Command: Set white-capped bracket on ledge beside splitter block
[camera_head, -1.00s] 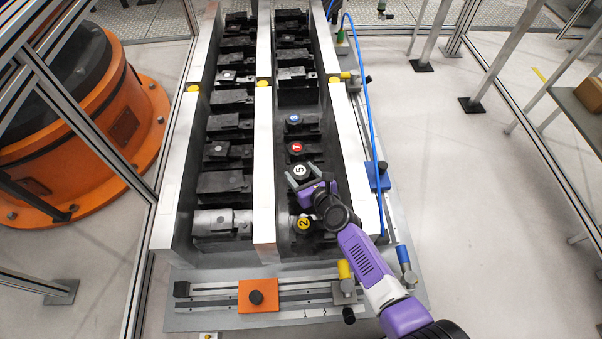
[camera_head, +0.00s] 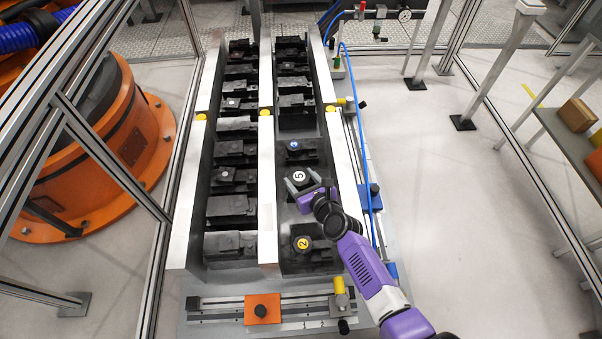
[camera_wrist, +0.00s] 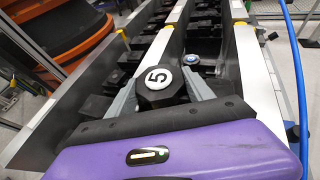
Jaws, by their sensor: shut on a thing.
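The white-capped bracket (camera_head: 299,176), marked 5, is a dark part in my gripper (camera_head: 302,183). In the wrist view the bracket's dark body (camera_wrist: 160,97) sits between the two grey fingers of my gripper (camera_wrist: 162,88), its cap facing up. It appears to be above the right-hand channel, over the row of parts; its underside is hidden. A blue block (camera_head: 371,196) is on the grey strip (camera_head: 352,150) right of the channel, beside the blue hose. I cannot tell whether that block is the splitter block or which surface is the ledge.
A yellow-capped part marked 2 (camera_head: 304,243) and a blue-capped part (camera_head: 294,146) sit in the right channel. Pale walls (camera_head: 267,190) border both channels. A blue hose (camera_head: 366,140) runs along the right side. An orange block (camera_head: 262,309) sits on the front rail.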

